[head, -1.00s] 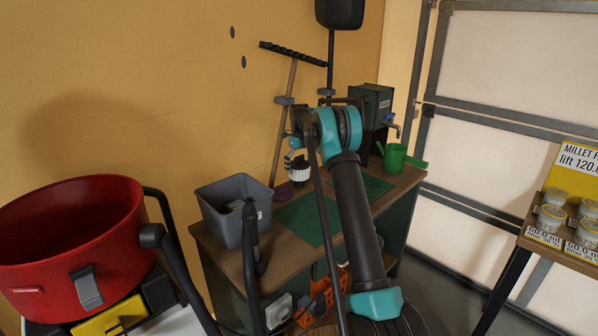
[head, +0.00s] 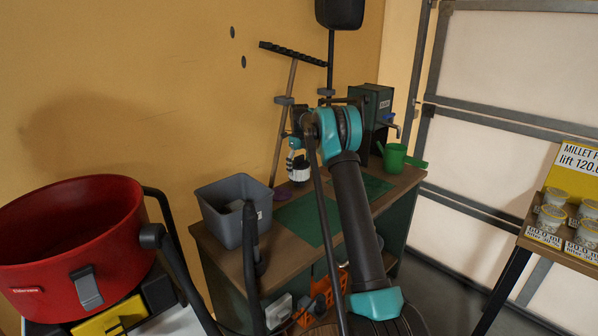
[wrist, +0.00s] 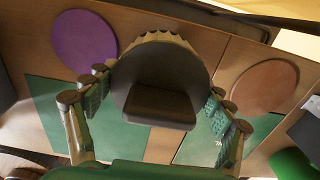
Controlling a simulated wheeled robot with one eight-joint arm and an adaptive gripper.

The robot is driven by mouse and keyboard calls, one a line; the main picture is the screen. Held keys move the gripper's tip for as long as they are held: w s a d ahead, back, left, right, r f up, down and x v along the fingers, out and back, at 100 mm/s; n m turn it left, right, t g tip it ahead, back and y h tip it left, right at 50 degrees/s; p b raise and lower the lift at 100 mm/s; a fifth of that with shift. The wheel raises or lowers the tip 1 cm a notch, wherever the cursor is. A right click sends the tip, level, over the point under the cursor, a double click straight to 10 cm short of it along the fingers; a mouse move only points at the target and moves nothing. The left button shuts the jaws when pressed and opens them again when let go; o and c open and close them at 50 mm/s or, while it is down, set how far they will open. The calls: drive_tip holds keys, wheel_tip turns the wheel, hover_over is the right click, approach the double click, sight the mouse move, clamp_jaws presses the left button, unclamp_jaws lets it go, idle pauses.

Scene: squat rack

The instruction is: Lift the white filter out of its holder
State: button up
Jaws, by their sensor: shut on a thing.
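The white filter (head: 299,169) hangs under my gripper (head: 296,155) in the head view, above the back of the workbench. In the wrist view the filter (wrist: 165,37) shows a dark round top with a raised block and a cream pleated rim. My gripper (wrist: 161,84) has a finger on each side of it and is shut on it. The filter's underside is hidden in the wrist view. I cannot make out a holder in either view.
The bench (head: 230,258) has green mats (head: 318,221), a purple disc (wrist: 84,38) and an orange-brown disc (wrist: 264,86). A grey bin (head: 228,210) stands left, a green watering can (head: 396,157) right. A red pot (head: 75,245) is at front left.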

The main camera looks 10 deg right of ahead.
drive_tip(key=shift+r, duration=0.75)
idle(0.3)
drive_tip(key=shift+r, duration=5.35)
